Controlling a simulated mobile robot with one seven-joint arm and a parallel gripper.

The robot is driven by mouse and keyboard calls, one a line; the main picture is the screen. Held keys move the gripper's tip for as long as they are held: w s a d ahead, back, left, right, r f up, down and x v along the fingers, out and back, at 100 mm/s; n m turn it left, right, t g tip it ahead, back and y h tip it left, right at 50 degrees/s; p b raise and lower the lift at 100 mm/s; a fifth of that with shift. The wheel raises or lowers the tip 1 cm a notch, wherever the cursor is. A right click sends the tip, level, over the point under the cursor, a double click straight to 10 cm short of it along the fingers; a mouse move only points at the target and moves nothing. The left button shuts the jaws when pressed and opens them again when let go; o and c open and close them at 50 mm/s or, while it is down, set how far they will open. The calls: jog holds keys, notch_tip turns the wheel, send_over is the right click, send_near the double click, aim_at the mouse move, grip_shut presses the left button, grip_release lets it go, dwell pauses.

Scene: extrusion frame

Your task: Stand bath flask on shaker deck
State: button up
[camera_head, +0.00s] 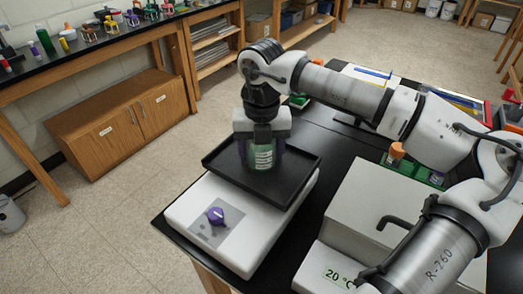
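The bath flask (261,157) is a greenish bottle with a white label. It is upright over the middle of the black shaker deck (291,183), a shallow tray on top of a white shaker with a purple knob (216,215). My gripper (262,143) points straight down at the flask, with dark fingers on its left and right sides. The flask's top is hidden by the gripper. Its base appears at the deck surface, but I cannot tell if it touches.
A white box-shaped bath labelled 20 °C (339,276) with a black handle stands right of the shaker, partly behind my arm. Green racks and an orange-capped item (397,150) lie beyond it. The black bench's front-left edge is close to the shaker.

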jog(key=shift+o, duration=0.9)
jog(key=shift+r, duration=0.2)
notch_tip(320, 180, up, 12)
jog(key=b, duration=0.1)
jog(key=shift+c, duration=0.4)
dwell(1.5)
